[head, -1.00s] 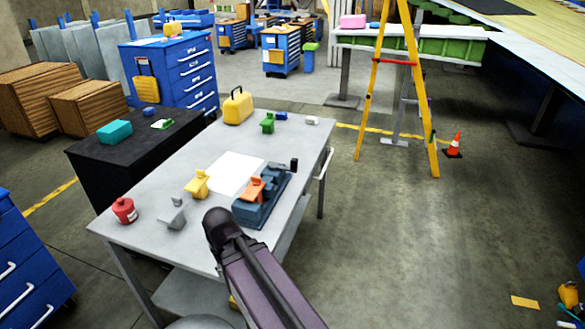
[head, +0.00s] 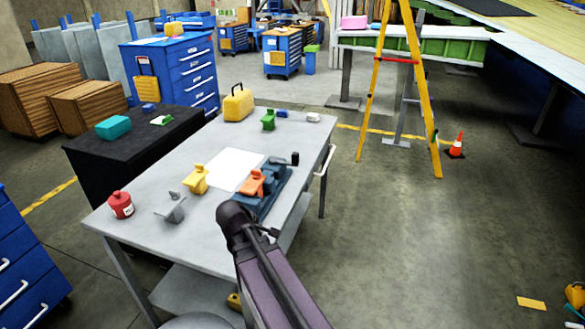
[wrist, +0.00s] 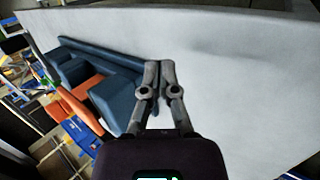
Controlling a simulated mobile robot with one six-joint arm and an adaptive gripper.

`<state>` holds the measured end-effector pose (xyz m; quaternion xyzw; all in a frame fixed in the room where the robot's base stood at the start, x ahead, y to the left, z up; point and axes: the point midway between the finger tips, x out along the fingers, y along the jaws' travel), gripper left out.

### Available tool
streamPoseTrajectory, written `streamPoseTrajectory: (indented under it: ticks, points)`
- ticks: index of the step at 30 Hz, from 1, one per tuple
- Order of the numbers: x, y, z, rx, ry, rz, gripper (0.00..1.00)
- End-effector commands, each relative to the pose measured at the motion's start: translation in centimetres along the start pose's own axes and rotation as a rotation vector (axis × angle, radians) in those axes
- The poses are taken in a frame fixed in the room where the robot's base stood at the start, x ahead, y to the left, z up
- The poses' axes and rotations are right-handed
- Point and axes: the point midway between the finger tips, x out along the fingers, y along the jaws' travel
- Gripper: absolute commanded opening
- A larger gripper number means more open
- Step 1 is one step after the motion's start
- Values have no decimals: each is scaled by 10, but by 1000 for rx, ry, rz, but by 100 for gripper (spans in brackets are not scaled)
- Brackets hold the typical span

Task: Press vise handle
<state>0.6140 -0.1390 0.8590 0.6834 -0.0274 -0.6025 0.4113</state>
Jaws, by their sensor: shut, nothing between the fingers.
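The blue vise (head: 272,193) sits on the near right part of the grey worktable, with an orange part (head: 252,184) at its jaws. Its dark handle (head: 294,158) sticks out at the far right end of the vise. My gripper (wrist: 159,70) is shut and empty in the wrist view. Its fingertips are over the blue vise body (wrist: 112,98) at its right end, and I cannot tell if they touch it. The orange part (wrist: 82,106) also shows there. The handle is not clearly seen in the wrist view. In the head view my arm covers the near end of the vise.
A yellow ladder (head: 432,130) stands to the right. The floor between is clear.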

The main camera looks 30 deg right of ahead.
Motion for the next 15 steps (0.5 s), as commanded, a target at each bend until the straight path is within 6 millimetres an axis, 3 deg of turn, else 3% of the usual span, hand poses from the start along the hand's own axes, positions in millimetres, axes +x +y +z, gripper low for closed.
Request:
streamPoseTrajectory:
  ticks: [6, 15]
  points:
    - [26, 44, 3, -266, -51, 225, 0]
    - [42, 100, 4, -668, -195, 496, 0]
